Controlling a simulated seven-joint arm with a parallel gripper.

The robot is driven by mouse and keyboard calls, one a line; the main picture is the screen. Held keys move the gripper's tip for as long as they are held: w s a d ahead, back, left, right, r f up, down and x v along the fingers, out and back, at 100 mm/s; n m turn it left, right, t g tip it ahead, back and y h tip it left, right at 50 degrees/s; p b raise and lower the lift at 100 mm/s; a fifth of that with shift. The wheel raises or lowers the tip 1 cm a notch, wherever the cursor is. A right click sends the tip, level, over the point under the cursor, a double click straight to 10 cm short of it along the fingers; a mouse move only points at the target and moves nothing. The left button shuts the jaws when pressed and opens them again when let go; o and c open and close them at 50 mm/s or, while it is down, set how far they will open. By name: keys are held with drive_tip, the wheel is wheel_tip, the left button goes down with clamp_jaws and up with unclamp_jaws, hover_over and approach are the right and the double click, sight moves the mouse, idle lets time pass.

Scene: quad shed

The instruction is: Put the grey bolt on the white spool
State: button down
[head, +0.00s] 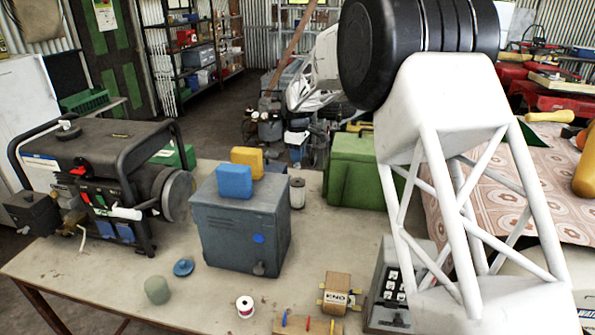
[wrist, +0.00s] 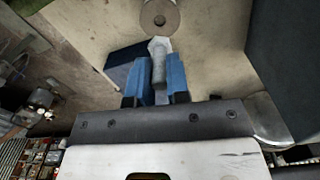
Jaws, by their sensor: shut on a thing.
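My gripper (wrist: 160,82) shows in the wrist view with its two blue fingers shut on the grey bolt (wrist: 158,62). A pale spool (head: 297,192), which looks like the white spool, stands upright on the table right of the cabinet, below my gripper.
The blue-grey cabinet (head: 240,235) carries a blue block (head: 234,182) and a yellow block (head: 247,160). A green box (head: 355,170) stands right of the spool. A generator (head: 100,180) stands left.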

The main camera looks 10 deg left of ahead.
sight(297, 165)
drive_tip(key=shift+f, duration=0.4)
drive_tip(key=shift+f, duration=0.1)
drive_tip(key=shift+f, duration=2.4)
drive_tip(key=shift+f, duration=0.1)
drive_tip(key=c, duration=1.1)
unclamp_jaws()
wheel_tip(297, 165, up, 12)
drive_tip(key=shift+r, duration=0.15)
